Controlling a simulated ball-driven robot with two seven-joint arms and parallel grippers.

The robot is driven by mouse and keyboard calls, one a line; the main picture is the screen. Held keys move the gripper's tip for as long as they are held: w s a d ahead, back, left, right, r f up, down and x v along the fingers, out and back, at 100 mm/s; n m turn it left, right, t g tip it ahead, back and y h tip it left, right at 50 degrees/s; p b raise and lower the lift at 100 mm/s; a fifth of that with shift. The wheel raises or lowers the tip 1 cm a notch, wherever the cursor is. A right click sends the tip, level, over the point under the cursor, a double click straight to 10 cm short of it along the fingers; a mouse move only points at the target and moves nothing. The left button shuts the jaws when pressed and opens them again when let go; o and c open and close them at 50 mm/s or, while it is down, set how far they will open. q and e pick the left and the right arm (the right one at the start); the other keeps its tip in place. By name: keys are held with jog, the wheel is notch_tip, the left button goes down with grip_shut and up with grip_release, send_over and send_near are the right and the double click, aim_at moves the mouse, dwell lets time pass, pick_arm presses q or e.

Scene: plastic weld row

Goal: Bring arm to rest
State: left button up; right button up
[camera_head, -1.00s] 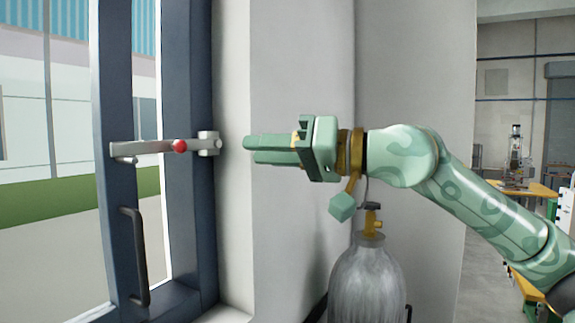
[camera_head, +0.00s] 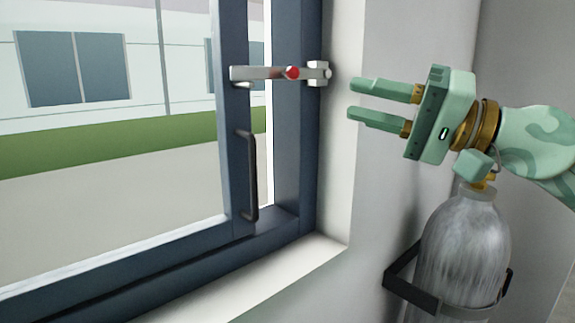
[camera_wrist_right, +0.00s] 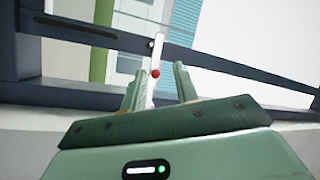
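My right gripper (camera_head: 368,100) comes in from the right in the head view, with its fingers pointing left toward the window latch. Its two green fingers are apart with nothing between them. The silver latch bar (camera_head: 262,73) with a red knob (camera_head: 291,72) spans from the window sash to the frame; the fingertips are to its right, apart from it. In the right wrist view, the gripper's fingers (camera_wrist_right: 157,88) are spread, and the latch bar and red knob (camera_wrist_right: 155,73) show beyond and between them. My left gripper is not in view.
The dark blue window frame (camera_head: 310,150) has a black handle (camera_head: 252,178) on its sash and a pale sill (camera_head: 290,270) below. A grey gas cylinder (camera_head: 462,245) in a black bracket (camera_head: 412,292) stands just below my right wrist. Grey wall lies behind the gripper.

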notch_tip(320, 180, down, 5)
jog(key=a+m+t+y, duration=0.2)
jog(key=a+m+y, duration=0.15)
jog(key=m, duration=0.75)
jog(key=d+f+n+t+h, duration=0.4)
jog(key=d+f+n+h, duration=0.4)
jog(key=f+n+h, duration=0.5)
jog(key=d+f+n+t+h, duration=0.3)
jog(key=d+f+n+h, duration=0.4)
jog(key=f+n+h, duration=0.6)
jog(key=s+d+f+m+g, duration=0.3)
jog(key=s+f+m+g, duration=0.15)
jog(key=s+f, duration=0.5)
jog(key=s+d+f+m+g, duration=0.2)
jog(key=s+f+m+g, duration=0.2)
jog(key=s+f+g, duration=0.5)
jog(key=s+a+f+y+b, duration=0.1)
jog(key=a+f+b, duration=0.15)
jog(key=f, duration=1.45)
jog(key=s+a+f+y+b, duration=0.2)
jog(key=f+b, duration=0.1)
jog(key=f, duration=1.4)
jog(key=s+f+m+g+y+b, duration=0.1)
jog(key=s+f+m+g+b, duration=0.2)
jog(key=s+f, duration=1.7)
notch_tip(320, 180, down, 3)
jog(key=b, duration=0.3)
jog(key=shift+s+g+y, duration=0.35)
